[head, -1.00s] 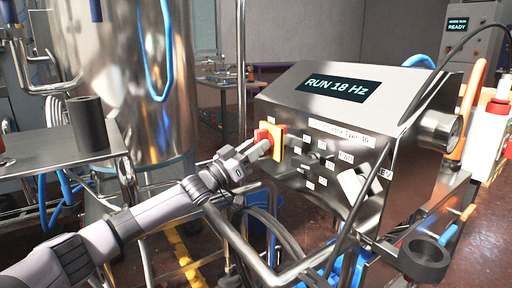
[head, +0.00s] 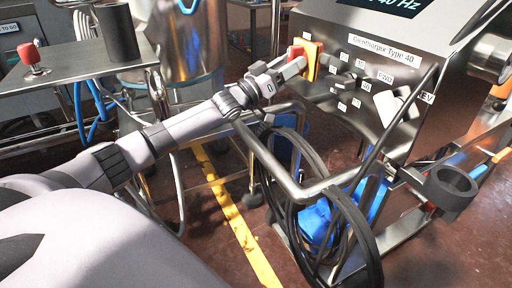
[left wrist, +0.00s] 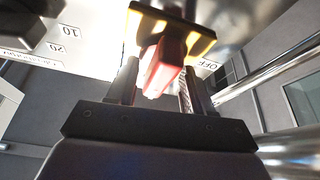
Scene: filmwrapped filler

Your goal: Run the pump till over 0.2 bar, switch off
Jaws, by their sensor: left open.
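The steel pump control box (head: 440,45) stands at upper right. The red rotary switch on a yellow plate (head: 312,60) is on the box's front. My left gripper (head: 287,72) is open at this switch. In the left wrist view the red switch handle (left wrist: 160,70) lies between the open fingers (left wrist: 160,92); contact is unclear. My right gripper is not in view.
A bent steel rail (head: 290,185) and coiled black hoses (head: 300,200) lie below the box. A black ring holder (head: 450,185) juts out at right. A steel table (head: 75,62) with a red button (head: 33,58) and black cylinder (head: 117,32) stands at left.

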